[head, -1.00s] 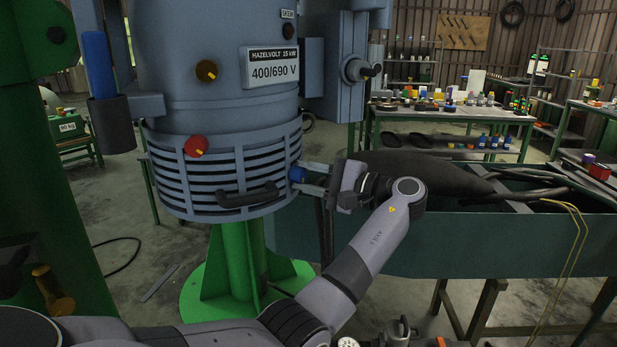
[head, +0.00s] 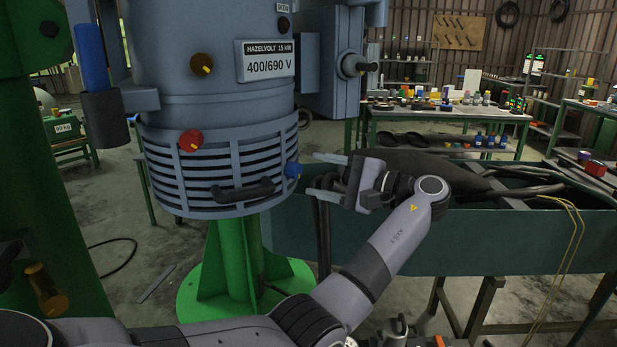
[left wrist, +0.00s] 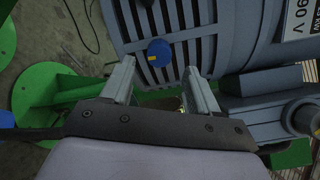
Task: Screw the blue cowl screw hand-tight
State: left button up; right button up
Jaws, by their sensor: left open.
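The blue cowl screw (head: 292,170) sits at the right side of the slotted cowl (head: 215,172) of the grey-blue motor. It also shows in the left wrist view (left wrist: 159,50), with a small yellow mark on its face, just beyond and between the fingertips. My left gripper (head: 318,176) is to the right of the screw, open and empty, with a small gap between fingertips and screw. Both fingers show in the left wrist view (left wrist: 158,72). Whether the screw is fully seated cannot be told. My right gripper is not clearly in view.
A red knob (head: 191,141) and a brown knob (head: 202,64) are on the motor's front, with a dark handle (head: 242,192) on the cowl. A green stand (head: 240,265) is below. A teal trough (head: 500,232) lies behind my left arm.

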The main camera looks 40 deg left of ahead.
pick_arm(q)
jog(key=shift+v, duration=1.6)
notch_tip(320, 180, down, 29)
jog(key=m+t+h, duration=0.6)
jog(key=t, duration=0.4)
jog(key=s+d+f+n+t+h, duration=0.1)
jog(key=s+d+f+t+h, duration=0.1)
jog(key=s+d+f+h, duration=0.4)
jog(key=s+d+f+t+h, duration=0.2)
jog(key=s+d+f+h, duration=0.15)
jog(key=s+f, duration=0.4)
jog(key=s+d+r+n+t+h, duration=0.1)
jog(key=s+d+n+h, duration=0.3)
jog(key=s, duration=0.5)
jog(key=shift+s+d, duration=0.4)
jog(key=shift+d, duration=0.75)
jog(key=shift+r, duration=0.15)
